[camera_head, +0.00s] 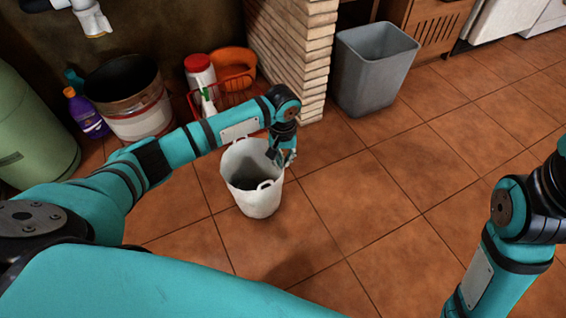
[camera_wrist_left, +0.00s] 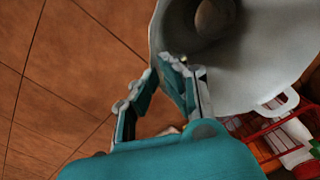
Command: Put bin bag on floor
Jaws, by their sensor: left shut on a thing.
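The bin bag (camera_head: 250,200) looks like a white, open-topped tub with loop handles, roughly upright below my left arm in the head view. My left gripper (camera_head: 282,157) is shut on its right rim. In the left wrist view, the fingers (camera_wrist_left: 160,85) straddle the edge of the bin bag (camera_wrist_left: 260,75), one finger inside it and one outside. A brownish round shape shows inside it there. The tiled floor (camera_head: 350,215) lies under and around it. I cannot tell if its base touches the floor. My right arm shows at the right edge, but its gripper is out of view.
A grey bin (camera_head: 372,75) stands beside the brick pillar (camera_head: 292,50). A large bucket (camera_head: 130,98), a purple bottle (camera_head: 86,115), a red basket (camera_head: 223,94) and an orange tub (camera_head: 234,62) stand behind. A green gas cylinder (camera_head: 30,130) is at left. The floor at centre right is clear.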

